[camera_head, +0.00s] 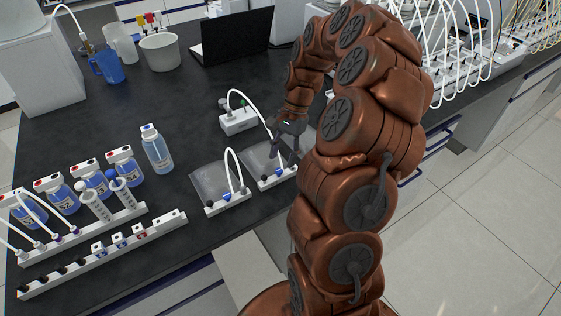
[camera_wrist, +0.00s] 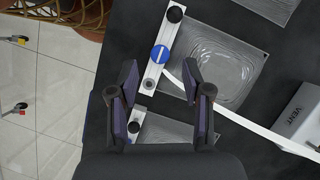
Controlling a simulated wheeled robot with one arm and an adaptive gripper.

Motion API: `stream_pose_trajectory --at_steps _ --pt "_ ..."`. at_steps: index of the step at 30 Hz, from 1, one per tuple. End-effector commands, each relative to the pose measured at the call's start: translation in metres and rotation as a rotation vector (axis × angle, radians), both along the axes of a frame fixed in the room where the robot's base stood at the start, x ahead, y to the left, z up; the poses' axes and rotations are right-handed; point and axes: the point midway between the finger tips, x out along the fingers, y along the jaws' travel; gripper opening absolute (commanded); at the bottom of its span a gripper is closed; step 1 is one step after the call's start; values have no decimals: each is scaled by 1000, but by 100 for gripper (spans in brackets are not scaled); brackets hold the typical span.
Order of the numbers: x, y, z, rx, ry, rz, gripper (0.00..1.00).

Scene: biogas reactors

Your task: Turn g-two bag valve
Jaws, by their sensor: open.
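Clear bags lie on the dark bench, each with a white end strip and a blue valve. No bag label is readable, so I cannot tell which is g-two. In the head view, one bag (camera_head: 213,179) lies left of my gripper (camera_head: 288,162), and another bag (camera_head: 258,158) lies beside and partly behind it. In the wrist view my gripper (camera_wrist: 160,76) is open and empty. A round blue valve (camera_wrist: 160,54) with a white line along the strip shows between and just beyond the fingertips, apparently untouched. Its clear bag (camera_wrist: 228,68) lies to the right.
A white tube (camera_wrist: 235,115) runs past the right finger towards a white VENT box (camera_wrist: 302,115). The box also stands behind the bags (camera_head: 238,121). A bottle (camera_head: 157,150) and white racks (camera_head: 110,241) stand left.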

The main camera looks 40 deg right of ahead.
Motion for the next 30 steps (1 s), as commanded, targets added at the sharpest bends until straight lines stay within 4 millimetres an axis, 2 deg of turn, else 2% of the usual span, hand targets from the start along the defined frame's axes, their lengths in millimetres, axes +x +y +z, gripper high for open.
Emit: stream_pose_trajectory --at_steps 9,20,30 --pt "-4 11 -25 3 2 0 49" --pt "-4 12 -29 1 0 1 49" --pt "-4 13 -29 2 1 1 13"
